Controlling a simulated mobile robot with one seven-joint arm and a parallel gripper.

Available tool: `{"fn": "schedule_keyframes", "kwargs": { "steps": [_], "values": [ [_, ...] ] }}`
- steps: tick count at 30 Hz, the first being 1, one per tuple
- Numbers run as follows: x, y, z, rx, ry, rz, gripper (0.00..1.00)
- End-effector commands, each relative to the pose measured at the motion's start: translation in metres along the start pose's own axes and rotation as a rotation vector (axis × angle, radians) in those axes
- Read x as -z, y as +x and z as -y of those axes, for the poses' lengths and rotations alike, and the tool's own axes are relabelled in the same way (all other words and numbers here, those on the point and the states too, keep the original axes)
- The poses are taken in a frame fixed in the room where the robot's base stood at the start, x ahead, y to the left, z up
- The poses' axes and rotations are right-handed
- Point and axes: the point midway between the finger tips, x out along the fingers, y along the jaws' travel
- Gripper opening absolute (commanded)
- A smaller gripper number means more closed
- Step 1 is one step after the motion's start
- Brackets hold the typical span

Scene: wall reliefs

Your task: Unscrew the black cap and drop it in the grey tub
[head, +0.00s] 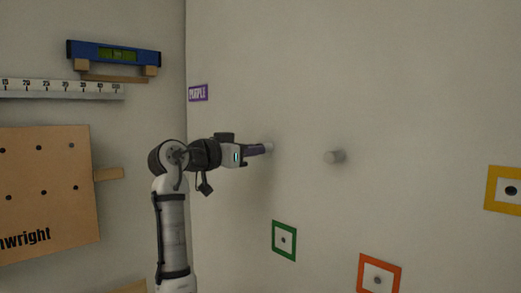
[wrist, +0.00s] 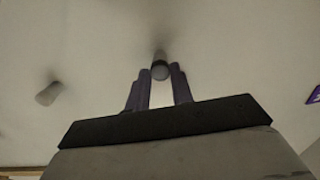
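My gripper (head: 267,149) reaches to the right-hand wall. Its two dark purplish fingers (wrist: 160,77) stand close on both sides of a short grey round peg (wrist: 160,71) that sticks out of the wall. The fingers look shut on it, with no clear gap at either side. In the head view the peg is mostly hidden by the fingers. A dark round piece (head: 511,190) sits in a yellow square frame at the far right; I cannot tell whether it is the black cap. No grey tub shows in either view.
A second grey peg (head: 335,156) sticks out to the right of my gripper; it also shows in the wrist view (wrist: 48,93). Lower are a green frame (head: 284,241) and an orange frame (head: 379,274). A purple label (head: 198,93) is near the corner. A wooden board (head: 45,190) hangs left.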

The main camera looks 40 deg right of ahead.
Motion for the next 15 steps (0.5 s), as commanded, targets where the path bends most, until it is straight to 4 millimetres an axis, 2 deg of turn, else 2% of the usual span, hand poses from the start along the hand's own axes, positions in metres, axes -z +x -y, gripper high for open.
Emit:
{"fn": "schedule_keyframes", "kwargs": {
  "steps": [1, 3, 8, 15],
  "values": [
    [-0.0001, 0.0001, -0.0004, -0.001, 0.0, 0.001, 0.09],
    [-0.0001, 0.0002, -0.0005, -0.001, 0.0, 0.001, 0.02],
    [-0.0001, 0.0002, -0.0007, -0.002, -0.016, 0.001, 0.02],
    [0.0001, 0.0, -0.001, -0.002, -0.292, 0.0, 0.02]
  ]
}}
